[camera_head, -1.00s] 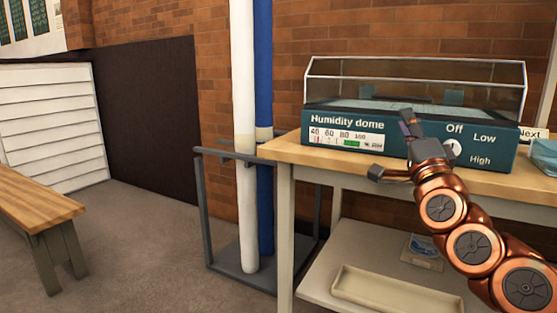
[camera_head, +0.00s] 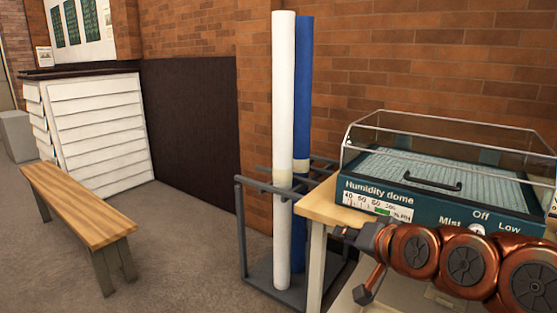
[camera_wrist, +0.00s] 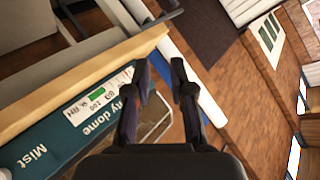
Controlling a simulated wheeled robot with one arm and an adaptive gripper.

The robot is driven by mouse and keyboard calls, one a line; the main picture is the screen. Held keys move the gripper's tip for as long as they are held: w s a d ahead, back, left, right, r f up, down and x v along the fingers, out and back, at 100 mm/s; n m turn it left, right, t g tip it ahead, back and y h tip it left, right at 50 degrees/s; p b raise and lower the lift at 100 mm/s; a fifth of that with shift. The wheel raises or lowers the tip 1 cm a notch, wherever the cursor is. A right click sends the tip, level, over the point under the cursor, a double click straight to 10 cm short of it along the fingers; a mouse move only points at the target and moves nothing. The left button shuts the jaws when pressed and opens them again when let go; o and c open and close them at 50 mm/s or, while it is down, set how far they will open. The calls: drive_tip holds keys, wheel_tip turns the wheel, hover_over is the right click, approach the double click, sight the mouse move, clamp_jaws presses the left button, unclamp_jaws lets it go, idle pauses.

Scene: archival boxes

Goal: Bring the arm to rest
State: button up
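My arm reaches in from the lower right of the head view, in front of the teal humidity dome (camera_head: 370,192). My gripper (camera_head: 364,264) is left of the arm links, near the front left corner of the workbench (camera_head: 321,210). In the wrist view my gripper (camera_wrist: 161,64) shows two dark fingers standing apart with nothing held between them. The dome's labelled front panel (camera_wrist: 60,135) shows tilted at the lower left there. The dome's clear lid is down over its tray. Part of its dial is hidden behind my arm.
A white roll (camera_head: 283,120) and a blue roll (camera_head: 302,110) stand upright in a grey rack (camera_head: 241,225) left of the workbench. A wooden bench (camera_head: 80,207) and a white-fronted cabinet (camera_head: 100,120) are at the left. The floor between bench and rack is clear.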

drive_tip(key=s+d+r+n+g+h+p, duration=0.1)
drive_tip(key=s+r+g+p, duration=0.3)
drive_tip(key=s+p, duration=0.4)
drive_tip(key=s+d+r+n+g+h+p, duration=0.1)
drive_tip(key=s+r+g+h+p, duration=0.1)
drive_tip(key=s+g+p, duration=0.3)
drive_tip(key=s+d+r+n+g+h+p, duration=0.1)
drive_tip(key=s+r+g+p, duration=0.3)
drive_tip(key=s+p, duration=0.8)
drive_tip(key=s+d+r+h, duration=0.1)
drive_tip(key=s, duration=0.5)
drive_tip(key=shift+r+n+g+p, duration=0.3)
drive_tip(key=shift+r+p, duration=0.05)
drive_tip(key=shift+p, duration=0.05)
